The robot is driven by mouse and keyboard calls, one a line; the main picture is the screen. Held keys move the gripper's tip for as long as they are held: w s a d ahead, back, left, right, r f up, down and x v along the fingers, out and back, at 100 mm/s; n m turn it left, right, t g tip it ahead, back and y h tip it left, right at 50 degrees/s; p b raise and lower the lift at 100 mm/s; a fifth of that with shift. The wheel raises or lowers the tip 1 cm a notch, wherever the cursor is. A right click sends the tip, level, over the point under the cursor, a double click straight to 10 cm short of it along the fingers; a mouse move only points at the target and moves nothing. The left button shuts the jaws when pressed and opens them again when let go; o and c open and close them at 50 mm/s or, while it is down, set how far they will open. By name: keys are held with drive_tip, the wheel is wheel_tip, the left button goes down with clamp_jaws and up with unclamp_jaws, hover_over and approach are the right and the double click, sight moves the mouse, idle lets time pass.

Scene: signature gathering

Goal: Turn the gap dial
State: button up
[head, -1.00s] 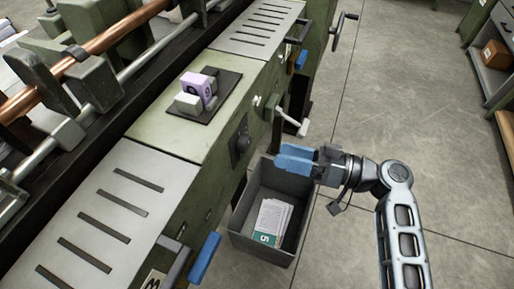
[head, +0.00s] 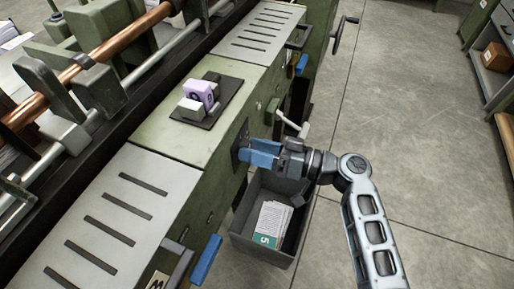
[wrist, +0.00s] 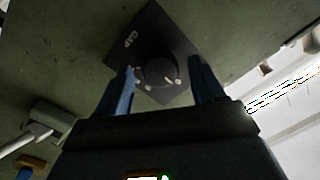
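The gap dial (wrist: 160,74) is a round black knob with a light mark, on a dark square plate (wrist: 128,62) lettered "GAP" on the green machine's side. In the wrist view my gripper (wrist: 166,82) is open, one blue finger on each side of the dial. I cannot tell whether either finger touches it. In the head view my gripper (head: 250,153) points left at the machine's side panel. The dial is mostly hidden there behind the fingers, with only part of its dark plate (head: 241,137) showing.
A grey bin (head: 262,246) with papers stands below my gripper. A light lever (head: 292,123) sticks out just beyond it, and a blue handle (head: 205,260) is nearer. A purple block (head: 199,92) is on the machine top.

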drive_tip(key=c, duration=1)
drive_tip(key=shift+m, duration=0.3)
drive_tip(key=shift+f+m+t+y+p, duration=0.1)
drive_tip(key=shift+m+t+y+p, duration=0.15)
drive_tip(key=shift+m, duration=3.15)
drive_tip(key=shift+m+t+y+p, duration=0.1)
drive_tip(key=shift+m+t, duration=0.25)
drive_tip(key=shift+m, duration=3.05)
drive_tip(key=o, duration=1)
